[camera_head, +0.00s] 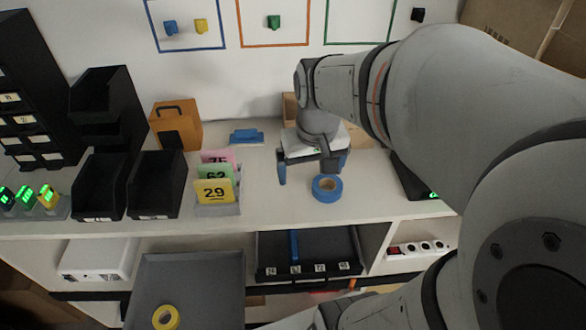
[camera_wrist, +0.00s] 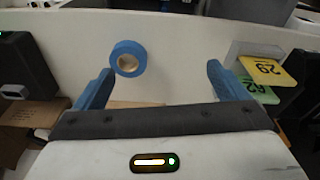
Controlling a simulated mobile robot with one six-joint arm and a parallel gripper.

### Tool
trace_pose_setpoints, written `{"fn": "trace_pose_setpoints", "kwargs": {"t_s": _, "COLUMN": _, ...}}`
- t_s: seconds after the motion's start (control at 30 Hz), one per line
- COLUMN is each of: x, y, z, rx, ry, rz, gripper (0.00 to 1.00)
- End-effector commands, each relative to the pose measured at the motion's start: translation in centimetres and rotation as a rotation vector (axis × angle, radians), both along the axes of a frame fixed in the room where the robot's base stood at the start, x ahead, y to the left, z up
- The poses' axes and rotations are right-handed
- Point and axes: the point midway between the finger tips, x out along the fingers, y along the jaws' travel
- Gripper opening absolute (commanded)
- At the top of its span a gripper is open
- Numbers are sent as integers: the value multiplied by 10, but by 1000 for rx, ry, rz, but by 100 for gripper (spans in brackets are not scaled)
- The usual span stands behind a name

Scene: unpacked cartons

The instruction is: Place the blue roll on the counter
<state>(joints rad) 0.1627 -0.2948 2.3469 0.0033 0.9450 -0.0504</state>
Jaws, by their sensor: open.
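The blue roll (camera_head: 327,188) lies flat on the white counter (camera_head: 270,205), near its front edge. In the wrist view the blue roll (camera_wrist: 128,58) sits beyond my fingertips, left of the middle. My gripper (camera_head: 312,172) is open and empty, with its two blue fingers apart. The fingers also show in the wrist view (camera_wrist: 155,78). The roll is not between the fingers, and my gripper appears to be above and behind it. Nothing hides the roll's top.
Numbered cards in a holder (camera_head: 216,188) stand left of the roll. Black bins (camera_head: 156,184) stand farther left. A blue block (camera_head: 246,136) and an orange box (camera_head: 176,124) are behind. A yellow roll (camera_head: 166,317) lies in a grey tray (camera_head: 190,275) below.

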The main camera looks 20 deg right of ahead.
Motion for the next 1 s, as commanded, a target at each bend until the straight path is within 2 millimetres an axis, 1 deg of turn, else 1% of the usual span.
{"fn": "trace_pose_setpoints", "kwargs": {"t_s": 0.03, "x": -13, "y": 12, "z": 2, "rx": -3, "ry": -29, "rz": 32, "gripper": 94}}
{"fn": "trace_pose_setpoints", "kwargs": {"t_s": 0.1, "x": -27, "y": 23, "z": 1, "rx": -5, "ry": -56, "rz": 64, "gripper": 94}}
{"fn": "trace_pose_setpoints", "kwargs": {"t_s": 0.2, "x": -41, "y": 33, "z": -1, "rx": -4, "ry": -85, "rz": 96, "gripper": 94}}
{"fn": "trace_pose_setpoints", "kwargs": {"t_s": 0.23, "x": -44, "y": 41, "z": -1, "rx": -4, "ry": -90, "rz": 103, "gripper": 94}}
{"fn": "trace_pose_setpoints", "kwargs": {"t_s": 0.3, "x": -48, "y": 46, "z": -2, "rx": -5, "ry": -99, "rz": 115, "gripper": 94}}
{"fn": "trace_pose_setpoints", "kwargs": {"t_s": 0.87, "x": -49, "y": 46, "z": -2, "rx": -4, "ry": -100, "rz": 116, "gripper": 94}}
{"fn": "trace_pose_setpoints", "kwargs": {"t_s": 1.0, "x": -49, "y": 46, "z": -2, "rx": -4, "ry": -100, "rz": 115, "gripper": 84}}
